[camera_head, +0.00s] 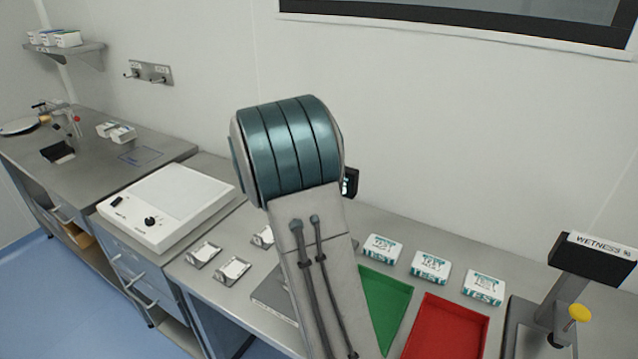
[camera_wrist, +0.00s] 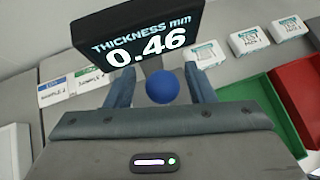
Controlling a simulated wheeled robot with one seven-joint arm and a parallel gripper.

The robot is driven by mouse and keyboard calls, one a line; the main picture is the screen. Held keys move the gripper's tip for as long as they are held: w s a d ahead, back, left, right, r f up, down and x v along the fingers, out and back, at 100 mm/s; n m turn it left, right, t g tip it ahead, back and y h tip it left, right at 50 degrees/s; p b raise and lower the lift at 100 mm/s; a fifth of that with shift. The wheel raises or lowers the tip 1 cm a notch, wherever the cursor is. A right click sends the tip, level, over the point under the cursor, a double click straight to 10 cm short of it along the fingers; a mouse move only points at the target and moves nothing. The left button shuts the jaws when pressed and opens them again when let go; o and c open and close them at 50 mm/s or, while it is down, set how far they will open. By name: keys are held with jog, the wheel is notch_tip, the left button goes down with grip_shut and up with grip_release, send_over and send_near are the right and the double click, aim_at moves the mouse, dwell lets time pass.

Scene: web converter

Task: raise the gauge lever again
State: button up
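The thickness gauge's black display (camera_wrist: 140,35) reads "THICKNESS mm 0.46" in the wrist view. The blue ball knob (camera_wrist: 162,87), which looks like the end of the gauge lever, sits in front of and below it. My gripper (camera_wrist: 160,84) is open, with one finger on each side of the knob and a visible gap to both. The lever's shaft is hidden behind the knob. In the head view my arm hides my gripper and most of the gauge; only a dark edge of the display (camera_head: 350,182) shows.
A green tray (camera_head: 385,305) and a red tray (camera_head: 445,330) lie right of my arm, with white test packs (camera_head: 430,266) behind them. A wetness gauge (camera_head: 592,262) with a yellow knob stands far right. A light box (camera_head: 165,205) and small packets (camera_head: 232,270) are left.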

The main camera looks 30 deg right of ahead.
jog(key=shift+r, duration=0.2)
jog(key=b+v, duration=0.3)
jog(key=v, duration=1)
jog(key=shift+a, duration=0.35)
jog(key=shift+s+d, duration=0.1)
